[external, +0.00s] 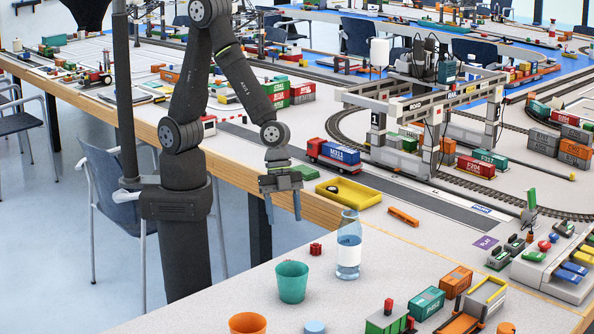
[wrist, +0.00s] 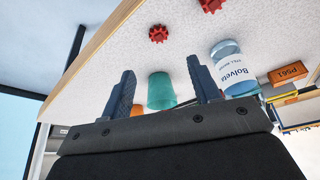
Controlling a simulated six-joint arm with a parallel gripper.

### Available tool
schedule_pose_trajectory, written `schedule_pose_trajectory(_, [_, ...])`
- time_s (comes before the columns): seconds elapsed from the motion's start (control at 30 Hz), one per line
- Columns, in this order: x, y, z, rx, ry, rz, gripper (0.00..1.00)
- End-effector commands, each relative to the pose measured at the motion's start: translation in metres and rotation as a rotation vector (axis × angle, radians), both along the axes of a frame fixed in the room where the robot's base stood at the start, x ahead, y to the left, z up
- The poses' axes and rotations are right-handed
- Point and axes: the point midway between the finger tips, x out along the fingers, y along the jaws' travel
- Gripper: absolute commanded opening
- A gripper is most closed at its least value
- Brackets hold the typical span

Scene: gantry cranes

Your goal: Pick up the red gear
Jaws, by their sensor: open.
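A small red gear (external: 316,249) lies on the near white table, left of the water bottle (external: 348,245) and behind the teal cup (external: 292,282). In the wrist view a red gear (wrist: 158,33) lies on the tabletop beyond my fingertips, and a second red gear (wrist: 211,5) is partly cut off by the top edge. I cannot tell which of the two the external view shows. My gripper (external: 283,207) points down, fingers apart and empty, above and left of the gear in the external view. In the wrist view my gripper (wrist: 161,68) touches nothing.
An orange cup (external: 248,322) and a blue cap (external: 315,327) stand at the near edge. Small containers (external: 427,302) stand at the right. A yellow tray (external: 348,194) and an orange block (external: 404,216) lie farther back.

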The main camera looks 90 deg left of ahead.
Motion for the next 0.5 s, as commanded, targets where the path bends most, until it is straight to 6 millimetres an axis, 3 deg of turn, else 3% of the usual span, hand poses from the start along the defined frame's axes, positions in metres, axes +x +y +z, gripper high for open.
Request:
schedule_pose_trajectory(0.3, [0.005, -0.016, -0.042, 0.001, 0.003, 0.001, 0.57])
schedule_pose_trajectory(0.5, [0.007, -0.021, -0.055, 0.001, 0.002, 0.001, 0.57])
